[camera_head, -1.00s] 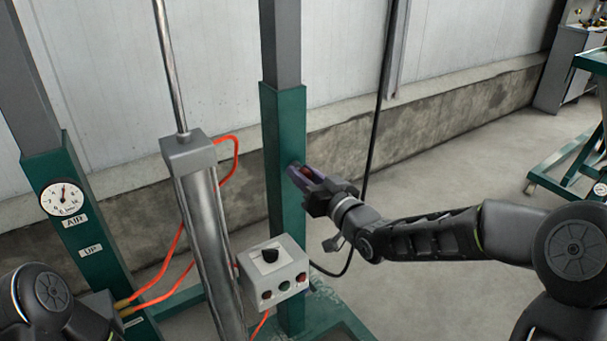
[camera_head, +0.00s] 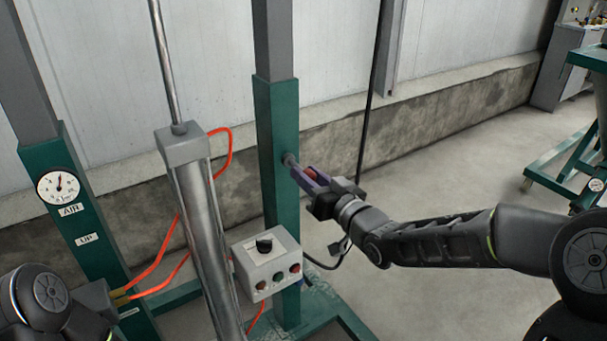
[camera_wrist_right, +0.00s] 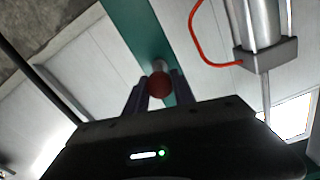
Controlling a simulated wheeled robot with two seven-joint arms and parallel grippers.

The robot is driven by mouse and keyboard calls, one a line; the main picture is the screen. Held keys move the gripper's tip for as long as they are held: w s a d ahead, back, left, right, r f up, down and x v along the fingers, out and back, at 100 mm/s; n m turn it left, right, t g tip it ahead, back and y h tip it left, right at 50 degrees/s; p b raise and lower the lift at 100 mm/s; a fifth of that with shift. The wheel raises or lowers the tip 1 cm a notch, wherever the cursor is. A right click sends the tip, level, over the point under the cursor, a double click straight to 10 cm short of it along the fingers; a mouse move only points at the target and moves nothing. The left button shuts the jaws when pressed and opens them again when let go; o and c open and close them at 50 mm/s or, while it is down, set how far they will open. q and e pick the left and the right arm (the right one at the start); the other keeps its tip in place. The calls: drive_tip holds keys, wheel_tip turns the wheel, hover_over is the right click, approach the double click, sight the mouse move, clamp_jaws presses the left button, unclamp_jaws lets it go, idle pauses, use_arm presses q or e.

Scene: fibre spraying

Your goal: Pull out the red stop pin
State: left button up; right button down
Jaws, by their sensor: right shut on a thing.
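The stop pin has a red knob (camera_head: 311,174) and sits at the side of the green post (camera_head: 276,165). My right gripper (camera_head: 304,173) is shut on the red knob, with its purple fingers on either side of it. A short grey length of the pin (camera_head: 290,159) shows between the post and the fingertips. Whether the pin's end is still inside the post cannot be told. In the right wrist view the round red knob (camera_wrist_right: 160,86) sits between the two fingers, in front of the green post (camera_wrist_right: 150,50). My left gripper is not in view.
A grey control box (camera_head: 268,262) with a black knob and buttons stands left of my right arm. A metal cylinder (camera_head: 203,235) with orange hoses is further left. A black cable (camera_head: 366,120) hangs behind the gripper. The floor to the right is mostly clear.

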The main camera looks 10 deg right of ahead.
drive_tip(key=shift+f, duration=0.1)
drive_tip(key=c, duration=1.1)
unclamp_jaws()
drive_tip(key=shift+s, duration=0.1)
drive_tip(key=shift+o, duration=0.2)
drive_tip(key=shift+d, duration=0.1)
drive_tip(key=v, duration=0.8)
